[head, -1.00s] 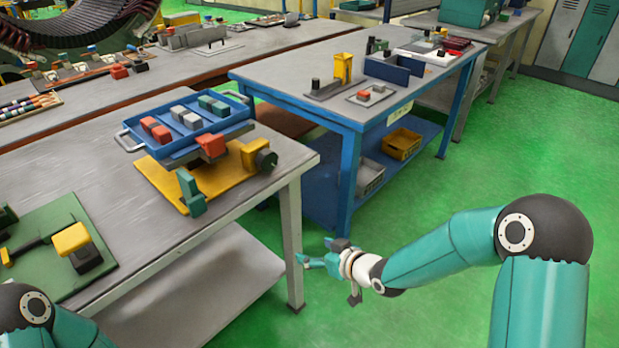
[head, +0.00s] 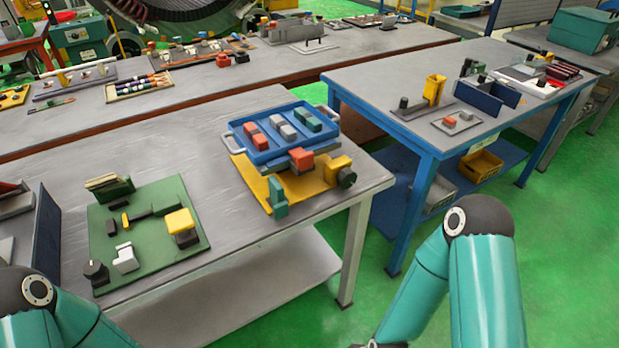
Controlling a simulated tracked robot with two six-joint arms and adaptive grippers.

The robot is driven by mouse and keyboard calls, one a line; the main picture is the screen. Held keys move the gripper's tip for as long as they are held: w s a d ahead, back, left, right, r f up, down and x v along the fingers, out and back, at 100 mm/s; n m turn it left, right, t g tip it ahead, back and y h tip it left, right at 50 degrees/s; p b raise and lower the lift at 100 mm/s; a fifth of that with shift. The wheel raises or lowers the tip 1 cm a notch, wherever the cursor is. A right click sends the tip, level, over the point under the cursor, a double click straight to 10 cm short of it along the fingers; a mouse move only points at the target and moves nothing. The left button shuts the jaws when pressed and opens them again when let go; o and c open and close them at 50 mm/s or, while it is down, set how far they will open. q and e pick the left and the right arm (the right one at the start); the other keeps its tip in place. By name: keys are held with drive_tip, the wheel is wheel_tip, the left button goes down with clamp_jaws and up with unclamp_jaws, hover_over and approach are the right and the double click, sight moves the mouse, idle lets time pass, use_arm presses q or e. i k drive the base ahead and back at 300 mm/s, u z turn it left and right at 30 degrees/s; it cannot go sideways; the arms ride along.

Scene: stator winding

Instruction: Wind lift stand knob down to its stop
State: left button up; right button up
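The lift stand has a yellow base (head: 262,190) on the near grey table and carries a blue tray (head: 262,157). Red, grey and green blocks lie in the tray in pairs. A black knob (head: 347,178) sits at the stand's right side, on a yellow block (head: 336,166) near the table's right edge. A red block (head: 301,159) and a green upright piece (head: 277,197) are at the stand's front. Neither gripper is in view. Only upper parts of my arms show at the bottom left and bottom right, both apart from the stand.
A green fixture board (head: 150,262) with a yellow-topped block lies left of the stand. A blue-framed table (head: 385,102) stands to the right across a gap of floor. A long bench (head: 190,82) runs behind. The grey tabletop (head: 225,235) in front of the stand is clear.

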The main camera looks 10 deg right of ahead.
sight(346, 177)
drive_tip(key=z, duration=1.4)
drive_tip(key=i, duration=0.15)
drive_tip(key=u, duration=3.45)
drive_tip(key=i, duration=0.4)
drive_tip(key=u, duration=1.9)
drive_tip(key=k, duration=0.1)
drive_tip(key=u, duration=0.25)
drive_tip(key=k, duration=1.3)
drive_tip(key=z, duration=0.3)
drive_tip(key=k, duration=1.45)
drive_tip(key=z, duration=0.2)
